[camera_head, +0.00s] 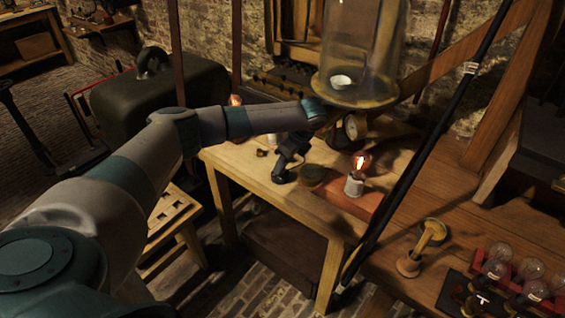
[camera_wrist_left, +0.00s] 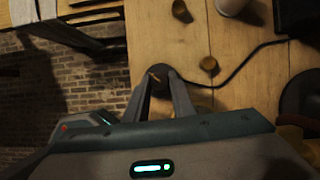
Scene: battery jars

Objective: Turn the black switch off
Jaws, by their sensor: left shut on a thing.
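The black switch (camera_wrist_left: 158,72) is a small round dark disc with a brass-coloured lever on the pale wooden table, near its edge, in the left wrist view. My left gripper (camera_wrist_left: 160,80) is over it with its two fingers close together at the lever, shut on it. The fingers hide part of the switch. In the head view my left gripper (camera_head: 283,172) points down at the table top, and the switch is mostly hidden there. My right gripper is not in view.
A glass bell jar (camera_head: 362,45) stands behind my left wrist. A dark pole (camera_head: 420,150) crosses in front. A brass-topped stand (camera_head: 425,243) and a rack of bulbs (camera_head: 505,285) are at right.

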